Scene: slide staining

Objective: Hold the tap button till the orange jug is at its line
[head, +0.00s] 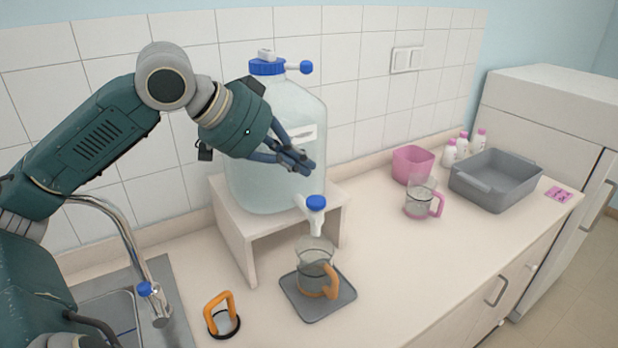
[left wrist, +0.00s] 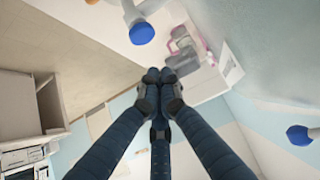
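The orange jug (head: 315,258), clear with an orange handle, stands upright on a grey tray under the tap. Its water level and line are too small to tell. The tap (head: 317,222) has a blue button (head: 316,202) on top and sits low on a large clear water bottle (head: 280,120). My left gripper (head: 303,165) is above the button, apart from it, with its fingers together and nothing between them. In the left wrist view the left gripper's fingertips (left wrist: 160,76) meet, and the blue button (left wrist: 141,33) is beyond them. My right gripper is not in view.
The bottle stands on a beige stand (head: 232,232). A grey tray (head: 318,308) lies under the jug. An orange-handled item (head: 222,312) lies beside the sink. A pink-handled jug (head: 421,200), pink container (head: 412,164) and grey basin (head: 492,182) stand right. The front counter between is clear.

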